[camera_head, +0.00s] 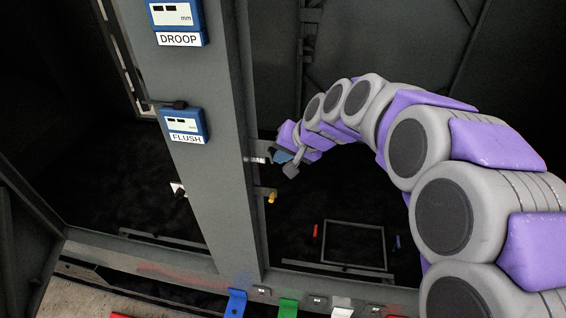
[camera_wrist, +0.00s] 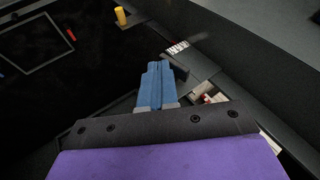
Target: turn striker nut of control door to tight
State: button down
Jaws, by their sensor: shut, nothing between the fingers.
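My gripper (camera_head: 281,156) is at the right edge of the grey post, close to a small bracket with a pale marked part (camera_head: 258,159). In the wrist view its blue fingers (camera_wrist: 156,84) are together, with nothing between them. The tips lie beside a dark bracket along the post edge. A white marked strip (camera_wrist: 177,47) shows just beyond the tips, and a second pale marked patch (camera_wrist: 208,97) is to their right. I cannot make out the striker nut clearly; the fingers or bracket may hide it. Contact cannot be told.
A yellow knob (camera_head: 271,197) projects from the post below my gripper. The blue DROOP gauge (camera_head: 175,18) and FLUSH gauge (camera_head: 184,125) are on the post's face. Blue (camera_head: 236,303) and green (camera_head: 288,308) tabs stand along the lower sill. The dark opening right of the post has free room.

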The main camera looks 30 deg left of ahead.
jog(key=y+b, duration=0.2)
jog(key=b, duration=0.1)
jog(key=f+y+b, duration=0.1)
jog(key=y+b, duration=0.1)
jog(key=b, duration=0.1)
jog(key=shift+d+f+m+g, duration=0.15)
jog(key=shift+f+m+g, duration=0.05)
jog(key=shift+m+g, duration=0.2)
jog(key=shift+f, duration=0.1)
dwell(0.4)
